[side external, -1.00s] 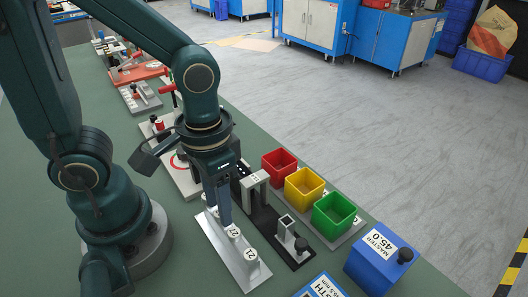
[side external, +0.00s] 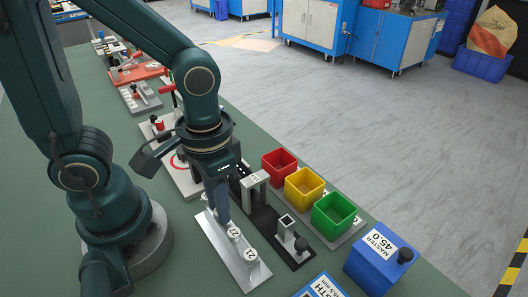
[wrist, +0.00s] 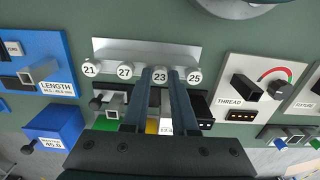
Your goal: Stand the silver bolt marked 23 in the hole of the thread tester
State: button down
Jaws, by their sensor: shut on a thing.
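The silver bolt marked 23 (wrist: 160,75) stands in a silver rack (wrist: 147,48), in a row with bolts marked 21, 27 and 25. My gripper (wrist: 160,78) has its two fingers shut on the bolt marked 23, one on each side of its head. In the side external view my gripper (side external: 223,222) reaches down to the rack (side external: 240,268), and its fingers hide the held bolt. The thread tester (wrist: 232,67) is a white plate marked THREAD with a black block and a red and green dial. It lies right of the rack in the wrist view. I cannot make out its hole.
Neighbouring bolts 27 (wrist: 125,71) and 25 (wrist: 193,75) stand close to my fingers. A black fixture (side external: 265,222) with upright posts lies beside the rack. Beyond it are red (side external: 279,168), yellow (side external: 305,188) and green (side external: 334,213) bins. A blue block (side external: 378,263) stands at the front right.

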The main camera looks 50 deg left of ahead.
jog(key=shift+r, duration=2.9)
jog(key=shift+s, duration=0.15)
jog(key=w+a+r+n, duration=0.1)
jog(key=a+r+n, duration=0.2)
jog(key=a, duration=0.4)
jog(key=w+a+r+n, duration=0.1)
jog(key=a+r+n, duration=0.2)
jog(key=a, duration=0.4)
jog(key=shift+w+a+f, duration=0.1)
jog(key=shift+f, duration=1.35)
jog(key=shift+w+a+f, duration=0.1)
jog(key=shift+f, duration=1.35)
jog(key=shift+f, duration=1.8)
